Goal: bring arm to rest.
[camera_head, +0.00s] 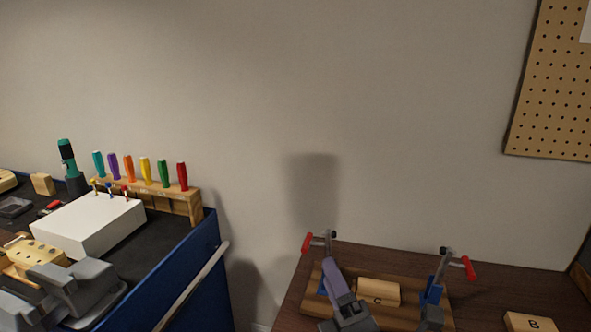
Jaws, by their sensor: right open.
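My right gripper (349,311) reaches in at the bottom edge, over the left part of a wooden board on the dark bench at the right. It is open, and only part of it shows. A purple-grey bar (337,279) shows directly above its dark body; I cannot tell whether it is a finger or a separate thing. A light wooden block marked C (379,291) lies on the board to the right of the gripper. I see nothing held in the gripper. I do not make out my left gripper.
Clamps with red handles stand at the board's left (307,243) and right (468,267). A block marked B (530,322) lies farther right. A blue cart (205,255) at left carries a screwdriver rack (193,197), a white box (88,226) and grey blocky equipment (82,278).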

